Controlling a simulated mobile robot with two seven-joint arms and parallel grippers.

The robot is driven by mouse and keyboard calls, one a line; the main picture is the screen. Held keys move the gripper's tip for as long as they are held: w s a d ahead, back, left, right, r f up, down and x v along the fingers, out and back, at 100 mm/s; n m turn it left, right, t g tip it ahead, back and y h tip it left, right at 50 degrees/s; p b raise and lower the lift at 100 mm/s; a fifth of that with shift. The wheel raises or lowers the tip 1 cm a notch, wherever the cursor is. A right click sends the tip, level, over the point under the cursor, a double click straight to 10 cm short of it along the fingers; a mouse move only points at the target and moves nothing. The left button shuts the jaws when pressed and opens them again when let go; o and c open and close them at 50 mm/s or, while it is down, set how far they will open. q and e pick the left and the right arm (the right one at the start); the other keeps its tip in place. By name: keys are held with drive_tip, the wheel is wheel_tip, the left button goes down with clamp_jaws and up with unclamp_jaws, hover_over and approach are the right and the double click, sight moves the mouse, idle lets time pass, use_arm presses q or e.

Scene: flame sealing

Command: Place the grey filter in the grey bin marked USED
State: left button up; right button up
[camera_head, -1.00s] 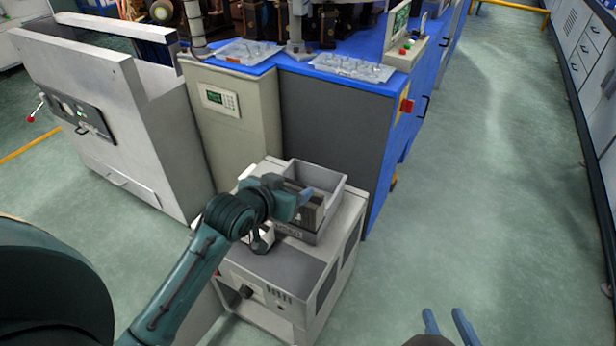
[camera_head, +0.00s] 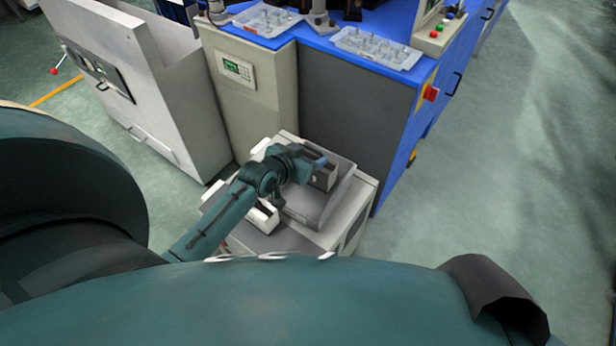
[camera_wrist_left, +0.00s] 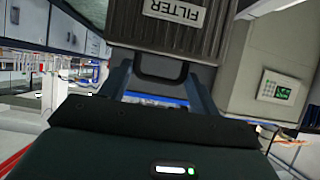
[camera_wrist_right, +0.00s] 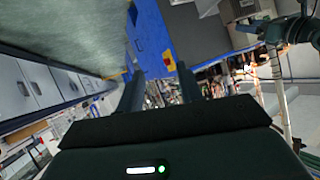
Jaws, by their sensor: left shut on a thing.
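The grey filter (camera_head: 326,178) is in my left gripper (camera_head: 316,163), over the back part of the grey bin (camera_head: 310,212) in the head view. I cannot tell whether it touches the bin's floor or walls. In the left wrist view the filter (camera_wrist_left: 180,38) shows an upside-down FILTER label, and its dark handle sits between the two fingers. The bin's USED mark cannot be read now. My right gripper (camera_wrist_right: 160,72) is open and empty in its wrist view, away from the bin; the head view does not show it.
The bin stands on a light cabinet (camera_head: 352,222) beside a white holder (camera_head: 265,217). Behind is a blue-topped machine (camera_head: 330,62) with clear trays (camera_head: 375,48) and a beige panel (camera_head: 262,105). A white machine (camera_head: 165,95) stands left. The floor (camera_head: 480,190) right is clear.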

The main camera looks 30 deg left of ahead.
use_arm(q)
drive_tip(key=shift+w+f+b, duration=0.1)
drive_tip(key=shift+f+b, duration=0.85)
drive_tip(key=shift+f, duration=2.9)
drive_tip(key=shift+f, duration=0.1)
drive_tip(key=o, duration=1.3)
drive_tip(key=shift+f, duration=0.1)
drive_tip(key=shift+o, duration=0.2)
drive_tip(key=shift+s+r, duration=0.2)
drive_tip(key=shift+r, duration=0.05)
drive_tip(key=p+v, duration=0.3)
drive_tip(key=v, duration=0.8)
drive_tip(key=s+d+r+h, duration=0.1)
drive_tip(key=s+d+r, duration=0.2)
drive_tip(key=s+d, duration=0.2)
drive_tip(key=s+d+r+h, duration=0.2)
drive_tip(key=s+d+r, duration=0.2)
drive_tip(key=d, duration=0.6)
drive_tip(key=shift+s+m+g, duration=0.3)
drive_tip(key=shift+s+m, duration=0.1)
drive_tip(key=shift+s, duration=0.35)
